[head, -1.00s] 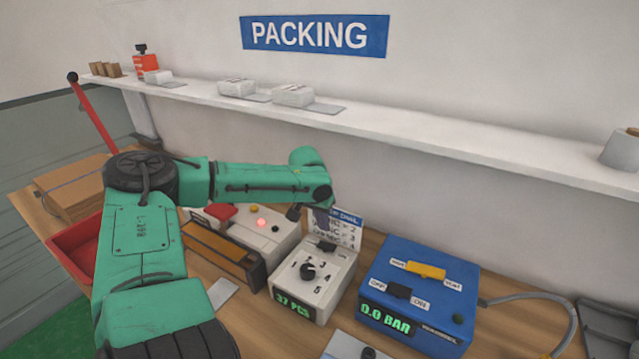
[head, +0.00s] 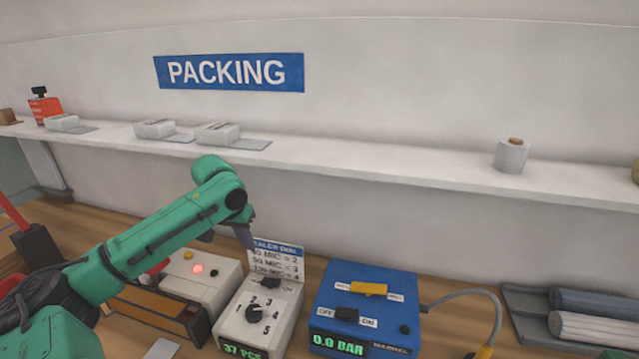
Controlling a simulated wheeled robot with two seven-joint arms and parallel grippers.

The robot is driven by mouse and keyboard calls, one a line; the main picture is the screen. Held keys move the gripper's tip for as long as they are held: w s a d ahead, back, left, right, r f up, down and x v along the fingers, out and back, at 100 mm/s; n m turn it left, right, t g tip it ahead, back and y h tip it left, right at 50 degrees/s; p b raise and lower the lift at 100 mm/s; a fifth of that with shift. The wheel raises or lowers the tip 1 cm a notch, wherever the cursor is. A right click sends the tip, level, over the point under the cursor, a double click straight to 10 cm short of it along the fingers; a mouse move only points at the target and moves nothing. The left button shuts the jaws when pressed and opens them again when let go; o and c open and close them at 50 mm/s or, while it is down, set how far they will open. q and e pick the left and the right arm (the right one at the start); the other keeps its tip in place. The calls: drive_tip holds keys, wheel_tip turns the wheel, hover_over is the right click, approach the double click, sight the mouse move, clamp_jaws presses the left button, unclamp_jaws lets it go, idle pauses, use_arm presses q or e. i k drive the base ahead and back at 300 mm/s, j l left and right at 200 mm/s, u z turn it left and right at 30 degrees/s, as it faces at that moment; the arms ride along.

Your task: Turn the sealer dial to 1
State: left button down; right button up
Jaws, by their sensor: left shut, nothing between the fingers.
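The sealer dial (head: 255,313) is a round black knob on the sloped face of a cream box (head: 232,328), with numbers 1 to 5 around it. I cannot make out clearly where its pointer stands. A black switch (head: 270,282) sits above the dial. A card (head: 277,262) headed with a sealer dial label stands behind the box and lists numbered settings. My left gripper (head: 247,238) is shut and empty, pointing down above the box, just left of the card and apart from the dial. My right gripper is not in view.
A blue pump box (head: 365,290) reading 0.0 BAR, with a yellow switch (head: 368,289), stands right of the cream box. A cream sealer unit (head: 200,272) with a lit red lamp stands left, under my arm. A white shelf (head: 350,170) runs behind.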

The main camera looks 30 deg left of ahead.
sight(254, 313)
drive_tip(key=k+l, duration=0.25)
drive_tip(key=k, duration=0.25)
drive_tip(key=k+l, duration=0.2)
drive_tip(key=k, duration=0.25)
drive_tip(key=k+l, duration=0.25)
drive_tip(key=k, duration=0.25)
